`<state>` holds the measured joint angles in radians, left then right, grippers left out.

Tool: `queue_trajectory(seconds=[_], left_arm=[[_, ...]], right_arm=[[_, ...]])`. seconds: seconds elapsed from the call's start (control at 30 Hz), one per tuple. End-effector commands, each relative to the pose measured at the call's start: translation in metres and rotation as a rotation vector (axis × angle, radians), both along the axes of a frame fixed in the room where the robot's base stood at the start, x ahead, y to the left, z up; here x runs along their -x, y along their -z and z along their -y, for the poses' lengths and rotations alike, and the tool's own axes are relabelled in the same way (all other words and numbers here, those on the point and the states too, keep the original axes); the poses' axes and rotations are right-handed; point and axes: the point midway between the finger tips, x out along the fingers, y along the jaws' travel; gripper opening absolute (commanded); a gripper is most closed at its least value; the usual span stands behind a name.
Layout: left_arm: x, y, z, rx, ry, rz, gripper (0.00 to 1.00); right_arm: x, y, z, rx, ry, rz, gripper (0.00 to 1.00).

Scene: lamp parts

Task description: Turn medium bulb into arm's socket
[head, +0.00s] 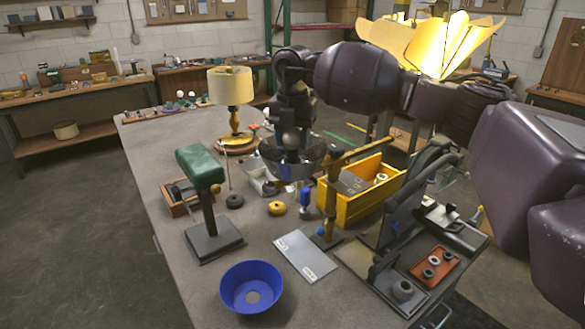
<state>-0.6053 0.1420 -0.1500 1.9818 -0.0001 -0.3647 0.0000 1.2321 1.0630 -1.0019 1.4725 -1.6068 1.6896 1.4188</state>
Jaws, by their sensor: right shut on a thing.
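My right gripper (291,172) reaches in from the right and points down over the middle of the table. It is shut on what seems to be the medium bulb, which the gripper and wrist hide almost fully. A brass lamp post with a slanting arm (331,195) stands just right of the gripper. Its socket cannot be made out, so I cannot tell whether the bulb touches it. My left gripper is not in view.
A yellow crate (345,214) stands behind the post. A green-topped stand (207,205), a blue bowl (236,298), a pale plate (303,257) and a dark tray (441,293) surround the work area. A cream-shaded lamp (231,87) stands at the back. Bare table (190,285) shows at front left.

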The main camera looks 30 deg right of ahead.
Motion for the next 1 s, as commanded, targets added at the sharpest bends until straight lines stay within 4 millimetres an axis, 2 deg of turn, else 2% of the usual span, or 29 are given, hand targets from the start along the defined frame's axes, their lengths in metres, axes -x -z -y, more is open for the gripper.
queue_trajectory(seconds=[0.23,0.37,0.4,0.6,0.9,1.0], left_arm=[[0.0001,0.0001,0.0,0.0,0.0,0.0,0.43],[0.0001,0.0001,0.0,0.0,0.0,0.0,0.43],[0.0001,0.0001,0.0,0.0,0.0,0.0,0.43],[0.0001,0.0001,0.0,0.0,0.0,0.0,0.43],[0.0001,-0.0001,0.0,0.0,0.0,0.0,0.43],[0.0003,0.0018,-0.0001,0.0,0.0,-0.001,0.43]], right_arm=[[0.0003,0.0013,0.0003,0.001,0.005,-0.002,0.3],[0.0005,0.0014,0.0005,0.001,0.085,-0.002,0.3],[0.0005,0.0014,0.0005,0.001,0.111,-0.002,0.49],[0.0003,0.0008,0.0004,0.001,0.104,-0.001,0.77],[0.0002,0.0003,0.0002,0.0,0.103,0.0,0.77],[-0.0001,-0.0074,0.0003,0.0,0.103,0.001,0.77]])
